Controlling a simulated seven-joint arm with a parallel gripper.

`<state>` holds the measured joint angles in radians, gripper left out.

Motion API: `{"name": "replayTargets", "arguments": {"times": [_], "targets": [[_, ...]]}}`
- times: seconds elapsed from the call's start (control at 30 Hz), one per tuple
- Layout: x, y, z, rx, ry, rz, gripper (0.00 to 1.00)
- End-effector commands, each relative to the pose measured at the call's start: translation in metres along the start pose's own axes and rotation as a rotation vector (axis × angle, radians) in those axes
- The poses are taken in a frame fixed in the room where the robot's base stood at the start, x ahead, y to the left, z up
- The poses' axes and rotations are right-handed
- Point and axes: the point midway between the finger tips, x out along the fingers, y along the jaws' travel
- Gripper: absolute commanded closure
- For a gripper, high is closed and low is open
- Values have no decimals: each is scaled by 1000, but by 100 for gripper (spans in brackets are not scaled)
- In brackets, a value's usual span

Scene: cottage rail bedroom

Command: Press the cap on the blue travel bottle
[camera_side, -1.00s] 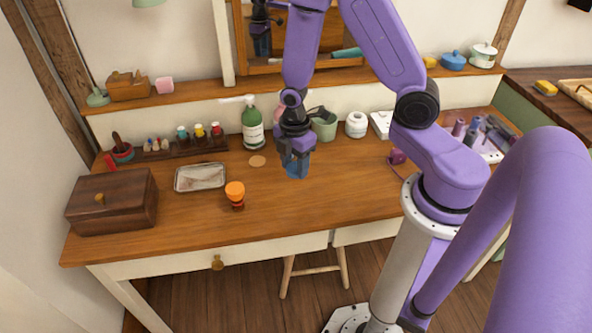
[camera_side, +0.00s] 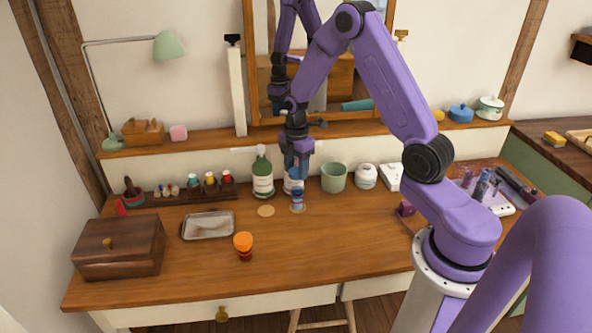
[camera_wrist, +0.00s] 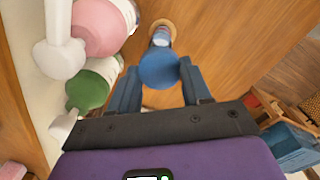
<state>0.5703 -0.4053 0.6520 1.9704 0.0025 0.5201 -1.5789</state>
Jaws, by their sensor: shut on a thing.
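The blue travel bottle (camera_side: 297,201) stands upright on the table below my gripper. In the wrist view it shows (camera_wrist: 161,38) beyond the cap, with a tan disc at its base. My gripper (camera_side: 297,176) points down and is shut on the rounded blue cap, which the wrist view shows (camera_wrist: 160,69) between the two blue fingertips. The cap lines up with the bottle and hides its top. I cannot tell whether the cap touches the bottle or sits just above it.
A green pump bottle (camera_side: 262,177) stands close left, and a pink pump bottle (camera_wrist: 99,25) is close behind. A green cup (camera_side: 334,177) and white jar (camera_side: 366,176) stand right. An orange-topped item (camera_side: 243,243), metal tray (camera_side: 208,226) and wooden box (camera_side: 119,248) lie left.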

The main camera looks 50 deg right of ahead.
Motion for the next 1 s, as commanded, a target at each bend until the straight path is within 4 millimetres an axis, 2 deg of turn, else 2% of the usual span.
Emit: {"name": "replayTargets", "arguments": {"times": [0.17,0.7,1.0], "targets": [[2,0,0,1,0,-1,80],[35,0,0,2,0,-1,80],[44,0,0,2,0,1,80]]}}
